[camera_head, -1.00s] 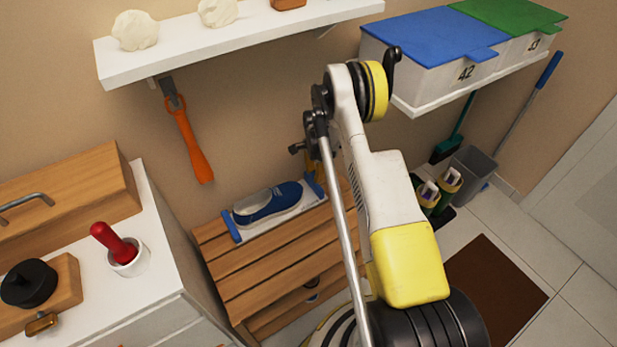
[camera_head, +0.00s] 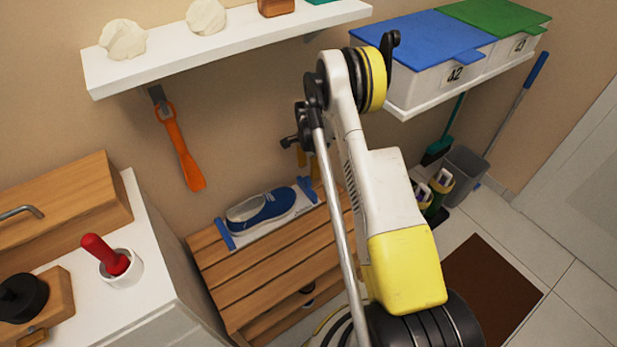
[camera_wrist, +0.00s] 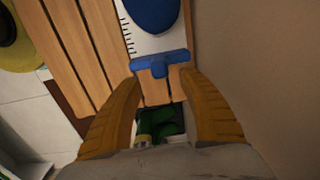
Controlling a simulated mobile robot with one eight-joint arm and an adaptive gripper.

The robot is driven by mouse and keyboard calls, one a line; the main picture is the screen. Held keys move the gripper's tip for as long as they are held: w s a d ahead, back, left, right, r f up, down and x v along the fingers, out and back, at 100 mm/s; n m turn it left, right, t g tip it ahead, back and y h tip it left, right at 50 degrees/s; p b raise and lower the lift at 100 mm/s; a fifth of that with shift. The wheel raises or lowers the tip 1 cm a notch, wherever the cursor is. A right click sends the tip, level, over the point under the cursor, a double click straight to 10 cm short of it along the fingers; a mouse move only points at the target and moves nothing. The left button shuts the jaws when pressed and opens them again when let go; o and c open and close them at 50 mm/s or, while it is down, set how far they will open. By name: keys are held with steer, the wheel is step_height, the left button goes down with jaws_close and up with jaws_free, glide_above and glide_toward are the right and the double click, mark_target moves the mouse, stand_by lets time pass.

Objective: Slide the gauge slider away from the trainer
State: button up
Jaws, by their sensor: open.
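The blue trainer (camera_head: 262,206) lies on the white gauge board (camera_head: 272,228) on the slatted wooden bench. The blue gauge slider (camera_head: 308,190) is at the board's right end, by the trainer. In the wrist view the slider (camera_wrist: 160,62) is a blue T-shaped piece, a small gap from the end of the trainer (camera_wrist: 153,12). My gripper (camera_wrist: 162,74) is open, its orange-brown fingers either side of the slider's stem, tips close to its crossbar. Contact cannot be told. In the head view my gripper (camera_head: 312,162) is small and partly hidden by my arm.
The wall is close behind the bench (camera_head: 260,275). An orange shoehorn (camera_head: 180,150) hangs above left. A white cabinet (camera_head: 150,270) stands left of the bench. Lidded boxes (camera_head: 425,60) sit on a shelf upper right. A brown mat (camera_head: 490,285) lies on the floor right.

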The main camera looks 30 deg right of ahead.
step_height(320, 180, up, 7)
stand_by(0.7)
